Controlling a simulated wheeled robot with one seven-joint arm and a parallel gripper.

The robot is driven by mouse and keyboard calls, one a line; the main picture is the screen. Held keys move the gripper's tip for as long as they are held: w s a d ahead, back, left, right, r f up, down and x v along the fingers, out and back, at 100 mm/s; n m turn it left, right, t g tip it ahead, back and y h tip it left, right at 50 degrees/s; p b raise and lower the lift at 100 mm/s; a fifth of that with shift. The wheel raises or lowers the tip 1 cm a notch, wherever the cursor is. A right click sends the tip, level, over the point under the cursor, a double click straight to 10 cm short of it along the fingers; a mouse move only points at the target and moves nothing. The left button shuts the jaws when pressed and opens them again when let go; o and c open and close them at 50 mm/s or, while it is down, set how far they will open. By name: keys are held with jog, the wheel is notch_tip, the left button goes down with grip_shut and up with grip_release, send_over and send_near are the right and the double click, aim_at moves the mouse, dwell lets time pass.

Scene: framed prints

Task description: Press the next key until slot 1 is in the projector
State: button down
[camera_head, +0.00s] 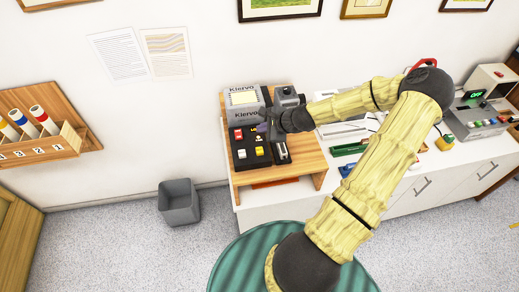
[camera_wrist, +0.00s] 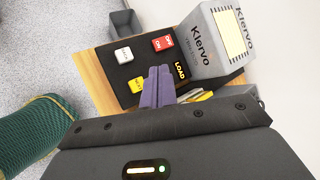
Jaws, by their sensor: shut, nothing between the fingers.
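The projector (camera_head: 243,97), a grey box marked Klervo with a pale yellow screen, stands at the back of the wooden stand. It also shows in the wrist view (camera_wrist: 205,47). In front lies a black key panel (camera_head: 240,163) with a red key (camera_wrist: 163,43), a white key (camera_wrist: 123,55), a yellow key (camera_wrist: 137,86) and a LOAD label (camera_wrist: 180,70). The lettering on the white and yellow keys is too small to read surely. My gripper (camera_wrist: 160,72) is shut and empty over the panel, right of the yellow key; contact is unclear. No slot number is readable.
A grey bin (camera_head: 179,203) stands on the floor left of the wooden stand (camera_head: 305,155). A wall rack (camera_head: 40,130) holds several capped tubes over numbered places. More devices (camera_head: 480,115) stand on the white counter at right. Framed prints hang above.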

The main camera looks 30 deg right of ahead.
jog(key=b, duration=0.7)
send_near(258, 149)
jog(key=shift+w+a+f, duration=0.35)
jog(key=shift+w+f, duration=0.1)
jog(key=shift+w, duration=0.35)
jog(key=shift+w+a+f, duration=0.35)
jog(key=shift+w+f, duration=0.15)
jog(key=shift+w, duration=0.35)
jog(key=shift+w+a+f, duration=0.35)
jog(key=shift+w+f, duration=0.1)
jog(key=shift+w, duration=0.35)
jog(key=shift+f, duration=0.4)
jog(key=shift+f+b, duration=0.7)
jog(key=shift+f, duration=0.15)
dwell(0.5)
jog(key=shift+r, duration=0.1)
jog(key=shift+r+p, duration=1)
jog(key=shift+r, duration=0.3)
notch_tip(258, 149, up, 5)
jog(key=p, duration=0.4)
